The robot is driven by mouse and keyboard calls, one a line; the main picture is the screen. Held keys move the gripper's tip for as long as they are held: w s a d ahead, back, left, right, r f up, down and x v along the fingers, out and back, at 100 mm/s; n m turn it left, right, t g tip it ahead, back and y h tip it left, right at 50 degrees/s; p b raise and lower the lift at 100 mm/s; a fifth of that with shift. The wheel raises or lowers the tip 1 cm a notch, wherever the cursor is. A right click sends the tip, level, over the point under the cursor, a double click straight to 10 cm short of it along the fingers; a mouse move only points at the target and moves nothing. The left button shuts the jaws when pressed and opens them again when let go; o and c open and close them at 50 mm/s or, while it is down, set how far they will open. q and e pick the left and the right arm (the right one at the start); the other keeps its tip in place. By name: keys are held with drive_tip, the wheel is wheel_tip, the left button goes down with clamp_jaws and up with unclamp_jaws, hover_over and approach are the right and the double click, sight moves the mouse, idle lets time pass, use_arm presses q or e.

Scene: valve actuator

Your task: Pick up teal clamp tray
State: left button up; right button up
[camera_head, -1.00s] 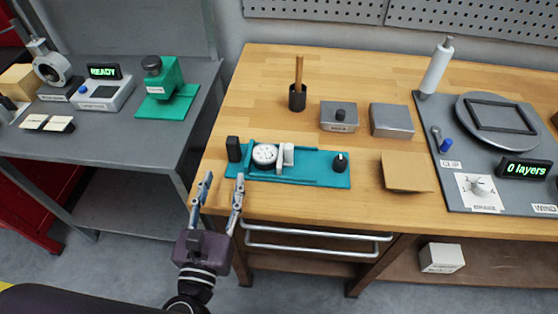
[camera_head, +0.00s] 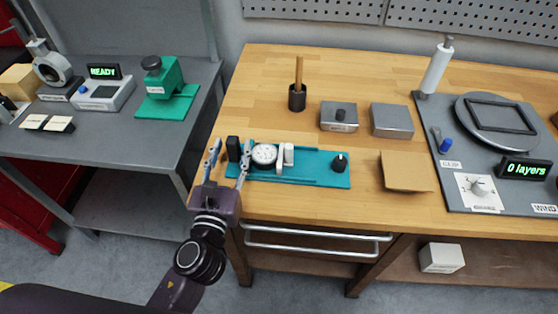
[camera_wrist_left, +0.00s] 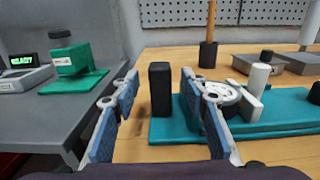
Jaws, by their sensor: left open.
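The teal clamp tray (camera_head: 312,168) lies flat near the front left edge of the wooden bench. It carries a black upright block (camera_head: 233,149) at its left end, a white round dial part (camera_head: 264,155), a white post and a black knob at its right. My left gripper (camera_head: 228,159) is open at the tray's left end, its fingers on either side of the black block as seen from above. In the left wrist view the block (camera_wrist_left: 160,90) stands between the two blue-padded fingers, a little beyond them, with no contact visible. My right gripper is not in view.
Behind the tray stand a dark cup with a wooden stick (camera_head: 297,97) and two grey metal boxes. A cardboard piece (camera_head: 405,171) lies right of the tray. A grey table (camera_head: 110,140) with a green device (camera_head: 166,88) is at left, across a gap.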

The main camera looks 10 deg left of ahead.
use_arm(q)
drive_tip(key=shift+w, duration=1)
clamp_jaws()
drive_tip(key=shift+r, duration=0.1)
